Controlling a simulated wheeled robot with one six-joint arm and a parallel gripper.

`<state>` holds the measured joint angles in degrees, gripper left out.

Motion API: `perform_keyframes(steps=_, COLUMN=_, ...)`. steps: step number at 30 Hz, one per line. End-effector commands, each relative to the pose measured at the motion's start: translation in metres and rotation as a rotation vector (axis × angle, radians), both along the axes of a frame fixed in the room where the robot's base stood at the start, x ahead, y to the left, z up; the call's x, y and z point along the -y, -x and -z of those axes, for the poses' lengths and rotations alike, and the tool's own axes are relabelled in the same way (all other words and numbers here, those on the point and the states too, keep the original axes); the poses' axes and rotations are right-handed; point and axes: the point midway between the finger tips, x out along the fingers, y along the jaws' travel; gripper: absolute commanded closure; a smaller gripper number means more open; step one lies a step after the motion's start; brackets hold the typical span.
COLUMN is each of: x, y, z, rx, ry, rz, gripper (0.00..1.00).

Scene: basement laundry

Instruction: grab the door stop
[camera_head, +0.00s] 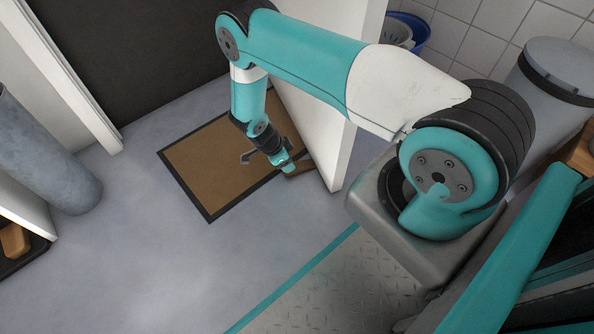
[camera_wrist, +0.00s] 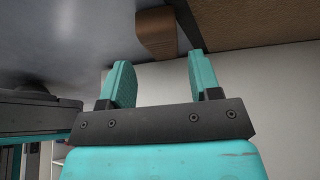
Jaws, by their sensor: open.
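The door stop is a brown wooden wedge (camera_head: 303,166) on the floor by the lower edge of the white door (camera_head: 318,120), near the mat's right corner. In the wrist view the door stop (camera_wrist: 157,32) is a brown block just beyond my fingertips, roughly centred between them. My gripper (camera_wrist: 158,64) is open and empty, with teal fingers either side of the gap. In the head view my gripper (camera_head: 286,163) reaches down right beside the door stop and partly covers it. Whether a finger touches it I cannot tell.
A brown mat with a black border (camera_head: 203,168) lies under my arm. A grey cylinder (camera_head: 48,165) stands at left, and a black tray (camera_head: 38,246) at lower left. A grey bin (camera_head: 556,75) and a blue tub (camera_head: 417,29) stand at right. The floor in front is clear.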

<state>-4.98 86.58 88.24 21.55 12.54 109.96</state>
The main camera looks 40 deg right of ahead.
Motion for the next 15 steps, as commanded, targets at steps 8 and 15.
perform_keyframes(steps=8, x=0.008, y=0.003, z=0.030, rx=-0.001, ry=0.000, rz=-0.001, gripper=0.43)
perform_keyframes(steps=15, x=0.017, y=0.005, z=0.050, rx=0.000, ry=0.000, rz=0.000, gripper=0.43)
